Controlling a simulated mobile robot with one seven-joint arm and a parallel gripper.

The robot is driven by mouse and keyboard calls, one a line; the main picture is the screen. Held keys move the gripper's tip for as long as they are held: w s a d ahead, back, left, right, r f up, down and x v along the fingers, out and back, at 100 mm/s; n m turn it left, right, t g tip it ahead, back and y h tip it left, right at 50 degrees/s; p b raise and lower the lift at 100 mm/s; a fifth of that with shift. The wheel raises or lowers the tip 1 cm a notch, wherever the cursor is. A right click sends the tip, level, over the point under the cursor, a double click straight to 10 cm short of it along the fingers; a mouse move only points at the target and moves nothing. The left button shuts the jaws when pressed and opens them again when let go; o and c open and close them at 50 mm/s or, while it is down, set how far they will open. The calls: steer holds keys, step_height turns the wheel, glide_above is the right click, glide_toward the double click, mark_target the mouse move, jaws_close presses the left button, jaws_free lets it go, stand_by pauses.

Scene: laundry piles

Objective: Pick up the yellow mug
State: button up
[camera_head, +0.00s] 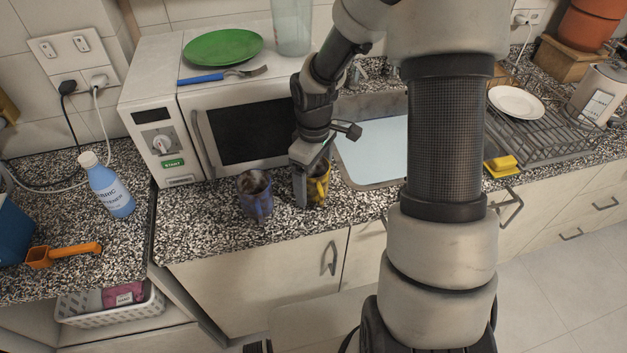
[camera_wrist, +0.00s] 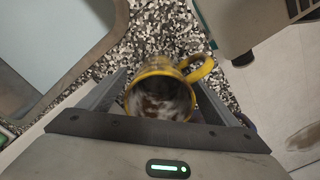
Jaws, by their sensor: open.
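The yellow mug (camera_head: 320,184) stands upright on the speckled counter in front of the microwave, between a blue mug and the sink. In the wrist view the yellow mug (camera_wrist: 160,72) is seen from above, with its handle to the upper right and a dark, stained inside. My gripper (camera_head: 312,180) is down at the mug. In the wrist view my gripper (camera_wrist: 160,105) is open, with one finger on each side of the mug. I cannot tell whether either finger touches it. Part of the mug is hidden by a finger in the head view.
A blue mug (camera_head: 256,196) stands close by on the left. The microwave (camera_head: 160,95) is just behind, with a green plate (camera_head: 222,46) and a fork (camera_head: 222,75) on top. The sink (camera_head: 372,152) lies to the right. The counter's front edge is near.

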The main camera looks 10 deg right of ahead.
steer(key=c, duration=1.4)
